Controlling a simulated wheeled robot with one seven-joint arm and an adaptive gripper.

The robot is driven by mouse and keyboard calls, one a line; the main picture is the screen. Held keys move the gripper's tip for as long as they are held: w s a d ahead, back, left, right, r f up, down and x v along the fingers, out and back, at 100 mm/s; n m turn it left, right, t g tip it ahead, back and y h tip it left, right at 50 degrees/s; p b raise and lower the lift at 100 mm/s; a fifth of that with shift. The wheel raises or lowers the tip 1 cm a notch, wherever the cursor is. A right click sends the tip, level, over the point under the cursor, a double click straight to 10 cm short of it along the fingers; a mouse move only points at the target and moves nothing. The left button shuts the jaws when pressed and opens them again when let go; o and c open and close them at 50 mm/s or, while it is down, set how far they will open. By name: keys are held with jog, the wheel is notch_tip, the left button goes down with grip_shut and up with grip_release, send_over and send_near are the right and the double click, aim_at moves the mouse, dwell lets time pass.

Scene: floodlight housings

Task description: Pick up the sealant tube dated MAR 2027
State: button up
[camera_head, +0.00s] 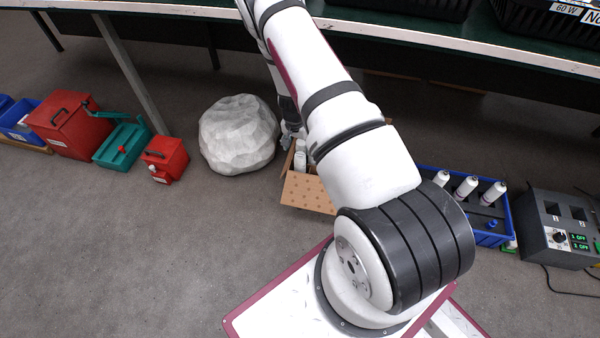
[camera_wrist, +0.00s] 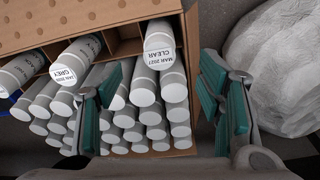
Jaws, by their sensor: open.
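In the wrist view, a white sealant tube (camera_wrist: 161,45) labelled MAR 2027 CLEAR stands out above the other tubes in a cardboard box (camera_wrist: 90,14). My gripper (camera_wrist: 163,82) is open, with teal-padded fingers on the left and right of this tube, and nothing is clamped between them. A tube (camera_wrist: 76,60) labelled GREY, its small date hard to read, lies left of the left finger. Many plain white tube ends sit packed below. In the head view the box (camera_head: 306,192) is partly hidden by my arm, and my gripper (camera_head: 291,132) shows only in part at it.
A pale boulder (camera_head: 238,135) stands close left of the box. A blue bin (camera_head: 492,237) with several white tubes and a grey control box (camera_head: 560,228) are at the right. Red and teal boxes (camera_head: 122,146) stand at the left. A table edge (camera_head: 420,35) runs above.

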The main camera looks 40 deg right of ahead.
aim_at(300, 156)
jog(key=f, duration=0.2)
jog(key=f+b, duration=0.1)
jog(key=f, duration=0.1)
jog(key=shift+w+d+f, duration=0.15)
jog(key=shift+d+f, duration=0.05)
jog(key=shift+f, duration=0.1)
jog(key=shift+w+d+f+b, duration=0.1)
jog(key=shift+d+f+b, duration=0.05)
jog(key=shift+f+b, duration=0.6)
jog(key=shift+d+f+b, duration=0.2)
jog(key=shift+f+b, duration=0.25)
jog(key=shift+f, duration=0.55)
jog(key=shift+w+d+f+b, duration=0.1)
jog(key=shift+d+f+b, duration=0.05)
jog(key=shift+f+b, duration=0.6)
jog(key=shift+c, duration=0.6)
grip_shut()
